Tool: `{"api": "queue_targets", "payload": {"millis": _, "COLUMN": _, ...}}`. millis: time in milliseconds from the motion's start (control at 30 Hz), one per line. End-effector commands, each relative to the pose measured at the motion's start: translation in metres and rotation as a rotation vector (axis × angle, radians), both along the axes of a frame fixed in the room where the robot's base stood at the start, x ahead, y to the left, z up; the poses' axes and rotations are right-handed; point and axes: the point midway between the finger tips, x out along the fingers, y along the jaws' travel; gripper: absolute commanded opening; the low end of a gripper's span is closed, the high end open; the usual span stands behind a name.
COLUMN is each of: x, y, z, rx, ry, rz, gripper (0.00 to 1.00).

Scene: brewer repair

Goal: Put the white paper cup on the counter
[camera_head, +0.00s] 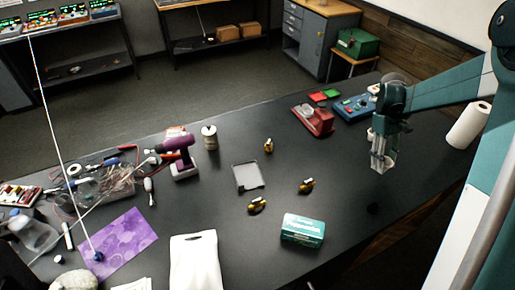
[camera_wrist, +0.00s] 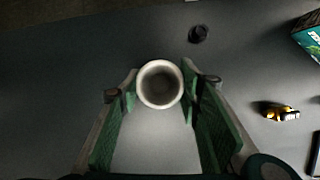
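The white paper cup (camera_wrist: 159,84) shows in the wrist view with its round rim and open mouth facing the camera. It sits between the fingertips of my gripper (camera_wrist: 160,82), with a green-padded finger against each side. In the head view my gripper (camera_head: 384,158) points down over the right part of the dark counter (camera_head: 335,215). White parts of the cup (camera_head: 386,166) show between the fingers there; the rest is hidden. The cup looks upright. I cannot tell whether its base touches the counter.
A small dark round thing (camera_head: 373,208) lies near the cup. A teal box (camera_head: 302,230) and brass pieces (camera_head: 306,185) lie to the left. A red device (camera_head: 314,118) and a blue device (camera_head: 354,107) stand behind. A paper roll (camera_head: 468,124) is at right. Bare counter surrounds my gripper.

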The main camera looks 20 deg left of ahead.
Motion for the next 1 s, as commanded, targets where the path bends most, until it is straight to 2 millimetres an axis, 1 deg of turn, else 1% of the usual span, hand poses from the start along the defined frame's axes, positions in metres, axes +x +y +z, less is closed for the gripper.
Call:
{"api": "queue_targets", "payload": {"millis": 100, "x": -0.018, "y": 0.008, "z": 0.000, "rx": 0.000, "ry": 0.000, "rz": -0.126, "gripper": 0.31}}
{"api": "queue_targets", "payload": {"millis": 667, "x": -0.104, "y": 0.050, "z": 0.002, "rx": 0.001, "ry": 0.000, "rz": -0.736, "gripper": 0.31}}
{"api": "queue_targets", "payload": {"millis": 1000, "x": -0.161, "y": 0.076, "z": 0.005, "rx": 0.001, "ry": 0.000, "rz": -1.109, "gripper": 0.31}}
